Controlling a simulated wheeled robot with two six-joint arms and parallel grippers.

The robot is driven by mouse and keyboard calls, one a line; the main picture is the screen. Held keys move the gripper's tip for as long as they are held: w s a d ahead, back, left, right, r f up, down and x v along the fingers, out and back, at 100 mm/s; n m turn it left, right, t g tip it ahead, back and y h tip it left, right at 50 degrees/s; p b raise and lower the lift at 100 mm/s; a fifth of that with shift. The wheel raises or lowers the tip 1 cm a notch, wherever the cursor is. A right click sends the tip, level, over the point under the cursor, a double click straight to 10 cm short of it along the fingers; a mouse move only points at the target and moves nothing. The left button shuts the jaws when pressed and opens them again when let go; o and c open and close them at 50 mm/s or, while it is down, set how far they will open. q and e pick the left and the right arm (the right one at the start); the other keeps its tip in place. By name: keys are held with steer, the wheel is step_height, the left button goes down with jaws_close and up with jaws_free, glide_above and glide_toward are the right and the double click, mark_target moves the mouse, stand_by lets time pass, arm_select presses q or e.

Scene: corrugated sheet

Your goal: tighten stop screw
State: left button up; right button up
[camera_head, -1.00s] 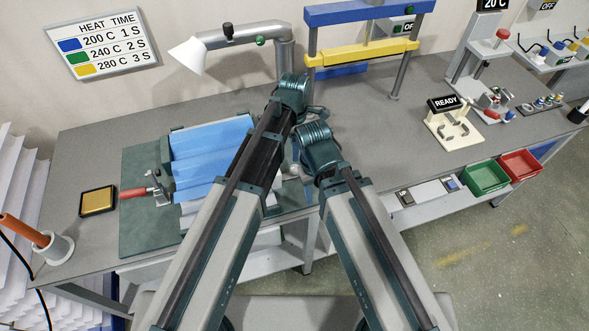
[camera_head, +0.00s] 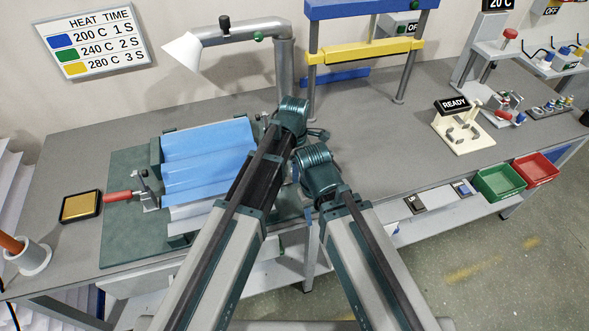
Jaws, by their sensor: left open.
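A blue corrugated sheet (camera_head: 207,160) lies on a dark green fixture (camera_head: 125,240) on the bench. At the fixture's left side is a toggle clamp with a red handle (camera_head: 118,196). I cannot pick out the stop screw for certain; my arms cover the fixture's right side. My left gripper (camera_head: 318,134) is small beyond my left wrist, above the bench to the right of the sheet. It is open, and I see nothing held in it. My right wrist shows just to the right of the left one; its gripper's fingers are hidden.
A lamp-like arm with a white cone (camera_head: 182,55) and a press with a yellow bar (camera_head: 366,51) stand behind. A READY stand (camera_head: 462,128), a green bin (camera_head: 500,182) and a red bin (camera_head: 535,169) are at the right. A yellow pad (camera_head: 81,206) lies at the left.

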arm_select(q)
jaws_close()
